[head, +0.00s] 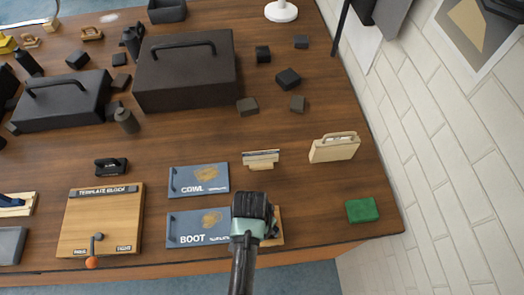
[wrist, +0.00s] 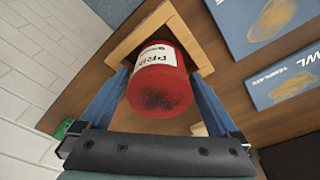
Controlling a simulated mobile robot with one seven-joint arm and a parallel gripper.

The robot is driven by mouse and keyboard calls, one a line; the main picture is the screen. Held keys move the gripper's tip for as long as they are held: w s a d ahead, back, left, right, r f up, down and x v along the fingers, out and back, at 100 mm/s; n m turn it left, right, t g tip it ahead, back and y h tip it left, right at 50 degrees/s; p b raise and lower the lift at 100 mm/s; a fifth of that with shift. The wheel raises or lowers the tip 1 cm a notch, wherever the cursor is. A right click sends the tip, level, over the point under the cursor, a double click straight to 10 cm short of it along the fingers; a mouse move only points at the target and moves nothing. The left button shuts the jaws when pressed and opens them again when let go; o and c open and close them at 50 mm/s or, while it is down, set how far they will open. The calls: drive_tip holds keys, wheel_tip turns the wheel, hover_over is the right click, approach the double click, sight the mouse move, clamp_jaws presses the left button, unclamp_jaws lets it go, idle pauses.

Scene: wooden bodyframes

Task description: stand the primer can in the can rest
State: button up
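The red primer can (wrist: 160,92) has a white label and a dark smudge. In the wrist view it sits between the two blue fingers of my gripper (wrist: 160,76), which appear to press on its sides. The wooden can rest (wrist: 124,50), a square frame, surrounds the can's far end in that view. I cannot tell whether the can is seated in it or just above it. In the head view my gripper (head: 254,226) is over the front edge of the table, covering the can. A bit of the rest (head: 279,238) shows at its right.
The blue COWL panel (head: 198,180) and BOOT panel (head: 190,228) lie to the left of my gripper. A green block (head: 362,210) lies at the right corner. A beige case (head: 335,148) stands behind. A white brick wall (head: 460,150) bounds the right side.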

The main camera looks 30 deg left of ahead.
drive_tip(key=shift+r, duration=0.1)
wheel_tip(320, 180, up, 12)
drive_tip(key=s, duration=0.2)
drive_tip(key=w+r+t+y, duration=0.2)
drive_tip(key=w+r+t, duration=0.6)
drive_tip(key=w+r, duration=0.8)
drive_tip(key=w+d+r+n+t, duration=0.1)
drive_tip(key=w+r+t, duration=0.15)
drive_tip(key=r, duration=0.55)
drive_tip(key=w+d+r+t, duration=0.1)
drive_tip(key=d+r+t, duration=0.15)
drive_tip(key=r, duration=0.65)
drive_tip(key=s+d+r+t, duration=0.25)
drive_tip(key=r+t, duration=0.35)
drive_tip(key=r, duration=1)
drive_tip(key=s+d+r+t+h, duration=0.1)
drive_tip(key=s+d+r+t, duration=0.1)
drive_tip(key=r, duration=0.5)
drive_tip(key=s+d+r+n+t+h, duration=0.1)
drive_tip(key=s+d+r+t, duration=0.2)
drive_tip(key=s+r, duration=0.4)
drive_tip(key=shift+s+d+r+t+b, duration=0.25)
drive_tip(key=shift+r+t+b, duration=0.15)
drive_tip(key=shift+r+t, duration=0.4)
